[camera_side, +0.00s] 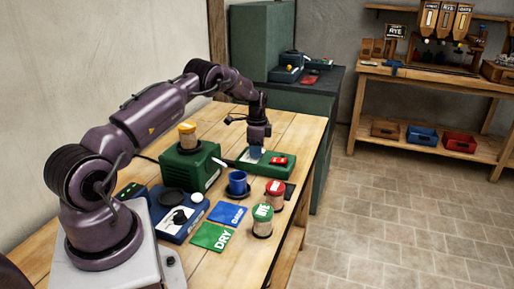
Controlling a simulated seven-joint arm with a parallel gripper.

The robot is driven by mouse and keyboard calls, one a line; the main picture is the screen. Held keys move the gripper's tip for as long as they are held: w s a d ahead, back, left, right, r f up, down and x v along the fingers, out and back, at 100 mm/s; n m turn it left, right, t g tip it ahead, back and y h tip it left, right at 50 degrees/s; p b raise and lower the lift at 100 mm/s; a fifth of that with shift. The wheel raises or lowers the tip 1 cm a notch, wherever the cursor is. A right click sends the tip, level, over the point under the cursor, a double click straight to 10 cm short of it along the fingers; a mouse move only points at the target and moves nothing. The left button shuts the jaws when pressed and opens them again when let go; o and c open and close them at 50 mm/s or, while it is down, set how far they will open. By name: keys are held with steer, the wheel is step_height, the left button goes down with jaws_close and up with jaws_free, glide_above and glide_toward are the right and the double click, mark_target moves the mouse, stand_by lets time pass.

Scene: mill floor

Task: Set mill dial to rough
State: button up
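A green boxy machine (188,168), which looks like the mill, stands on the wooden bench with a jar (187,134) of tan contents on top. A pale knob or lever (219,162) shows at its right side; no dial markings are readable. My gripper (257,151) points down over a low green unit (245,163) with a red switch (278,161), right of the machine. A pale blue-grey patch shows at the fingertips; I cannot tell whether it is held or part of the unit. Finger opening and contact are too small to tell.
A blue cup (238,183), red-lidded jar (275,193) and green-lidded jar (262,220) stand in front. Blue (227,214) and green "DRY" (211,237) cards lie flat. A blue device (181,220) sits near my base. Little bench is free between them.

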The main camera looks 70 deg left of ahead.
steer(key=c, duration=0.8)
steer(key=shift+c, duration=0.2)
steer(key=shift+n, duration=0.4)
steer(key=n, duration=1.9)
steer(key=shift+r, duration=0.1)
steer(key=shift+n, duration=0.3)
